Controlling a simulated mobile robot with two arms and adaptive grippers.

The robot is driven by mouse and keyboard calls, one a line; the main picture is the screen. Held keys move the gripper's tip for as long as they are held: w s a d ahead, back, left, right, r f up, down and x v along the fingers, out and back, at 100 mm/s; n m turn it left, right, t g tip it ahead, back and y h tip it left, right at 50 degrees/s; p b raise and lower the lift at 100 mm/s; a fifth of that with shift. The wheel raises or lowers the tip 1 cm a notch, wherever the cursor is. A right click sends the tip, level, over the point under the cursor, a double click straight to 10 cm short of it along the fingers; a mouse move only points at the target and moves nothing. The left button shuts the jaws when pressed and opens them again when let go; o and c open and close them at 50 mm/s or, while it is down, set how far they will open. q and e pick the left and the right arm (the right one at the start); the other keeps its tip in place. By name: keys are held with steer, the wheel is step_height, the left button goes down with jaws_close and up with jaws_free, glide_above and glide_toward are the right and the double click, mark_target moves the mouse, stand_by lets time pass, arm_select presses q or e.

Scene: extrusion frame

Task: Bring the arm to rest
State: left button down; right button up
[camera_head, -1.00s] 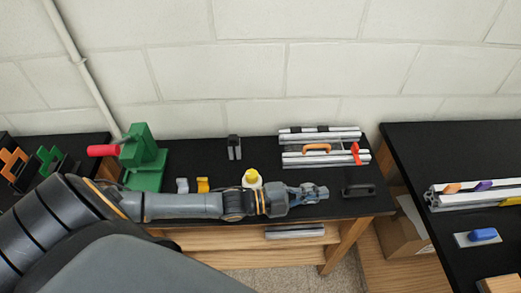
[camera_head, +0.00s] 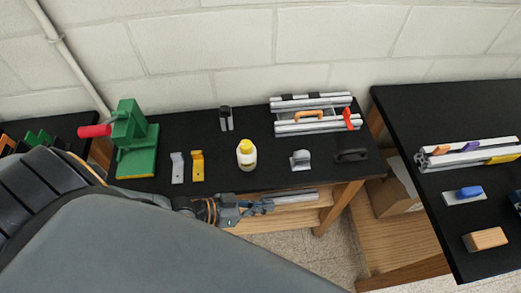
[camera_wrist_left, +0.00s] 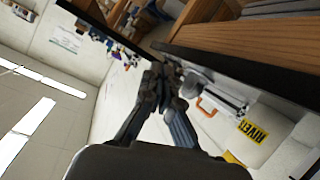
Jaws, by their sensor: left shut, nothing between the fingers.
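My left arm comes in from the left in the head view, and most of it is hidden behind a large grey part of mine. My left gripper (camera_head: 266,206) is shut and empty. It appears in front of the black table's (camera_head: 270,180) front edge, near the shelf below. In the left wrist view the gripper (camera_wrist_left: 165,72) has its fingers together, with a wooden table edge beside it. My right gripper is not in view.
The table holds a green press (camera_head: 135,140), silver (camera_head: 177,167) and yellow (camera_head: 197,166) brackets, a yellow-white bottle (camera_head: 246,155), a grey metal part (camera_head: 300,160), a black handle (camera_head: 351,155) and an aluminium frame (camera_head: 312,127). A second black table (camera_head: 430,95) stands right, a cardboard box (camera_head: 393,198) between.

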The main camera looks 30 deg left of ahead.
arm_select(q)
steer(key=shift+s+f, duration=0.15)
steer(key=shift+s, duration=0.15)
steer(key=s+d+r+m+g, duration=0.1)
steer(key=d+r+g, duration=0.1)
steer(key=d, duration=0.4)
steer(key=s+d+r+m+g, duration=0.1)
steer(key=d+r+m, duration=0.15)
steer(key=d, duration=0.35)
steer(key=s+a+n+g+y, duration=0.35)
steer(key=a+n+y, duration=0.5)
steer(key=a, duration=0.95)
step_height(320, 180, down, 27)
steer(key=m+y+b, duration=0.1)
steer(key=m+b, duration=0.1)
steer(key=b, duration=0.1)
steer(key=s+a+f+g+b, duration=0.2)
steer(key=s+f+b, duration=0.1)
steer(key=s+f, duration=1.5)
step_height(320, 180, down, 3)
steer(key=shift+s+a+f, duration=0.1)
steer(key=shift+s+a, duration=0.05)
steer(key=shift+a, duration=0.15)
